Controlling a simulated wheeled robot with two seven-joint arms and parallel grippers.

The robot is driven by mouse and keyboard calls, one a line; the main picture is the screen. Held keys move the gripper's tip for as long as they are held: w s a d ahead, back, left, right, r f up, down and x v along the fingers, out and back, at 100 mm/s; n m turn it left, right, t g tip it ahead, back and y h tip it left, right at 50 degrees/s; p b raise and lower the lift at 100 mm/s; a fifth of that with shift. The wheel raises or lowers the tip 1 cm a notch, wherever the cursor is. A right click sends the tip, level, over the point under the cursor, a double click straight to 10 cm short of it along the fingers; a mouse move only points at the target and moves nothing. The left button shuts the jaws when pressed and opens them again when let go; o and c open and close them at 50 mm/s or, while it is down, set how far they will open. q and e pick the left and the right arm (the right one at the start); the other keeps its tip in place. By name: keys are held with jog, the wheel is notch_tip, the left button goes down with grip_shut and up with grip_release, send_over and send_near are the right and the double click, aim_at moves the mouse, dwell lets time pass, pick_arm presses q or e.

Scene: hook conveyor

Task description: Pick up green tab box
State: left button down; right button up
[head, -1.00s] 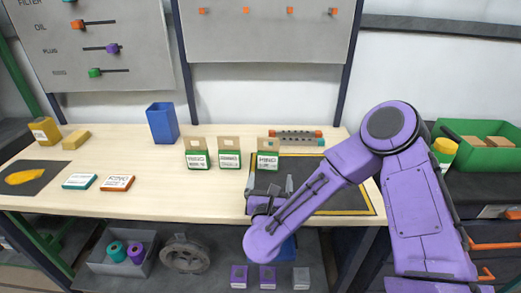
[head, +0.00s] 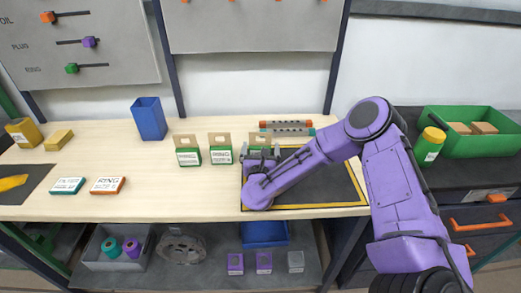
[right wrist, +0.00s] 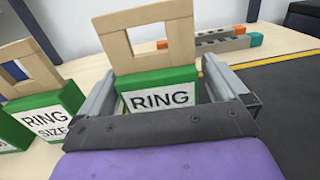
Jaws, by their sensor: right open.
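Three green boxes with tan tabs that have square openings stand in a row on the table. The left box (head: 188,156) and the middle box (head: 221,155) show fully in the head view. The right box (head: 258,137) is mostly hidden behind my right gripper (head: 262,154); only its tab shows above. In the right wrist view this box (right wrist: 158,98), labelled RING, stands upright between the two open fingers of my right gripper (right wrist: 160,76). I cannot tell whether the fingers touch it. My left gripper is not in view.
A blue bin (head: 149,119) stands left of the boxes. A dark mat with a yellow border (head: 320,184) lies to the right. Two flat boxes lie at the front left.

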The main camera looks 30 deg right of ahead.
jog(key=shift+a, duration=0.1)
jog(key=c, duration=0.9)
jog(key=shift+c, duration=0.2)
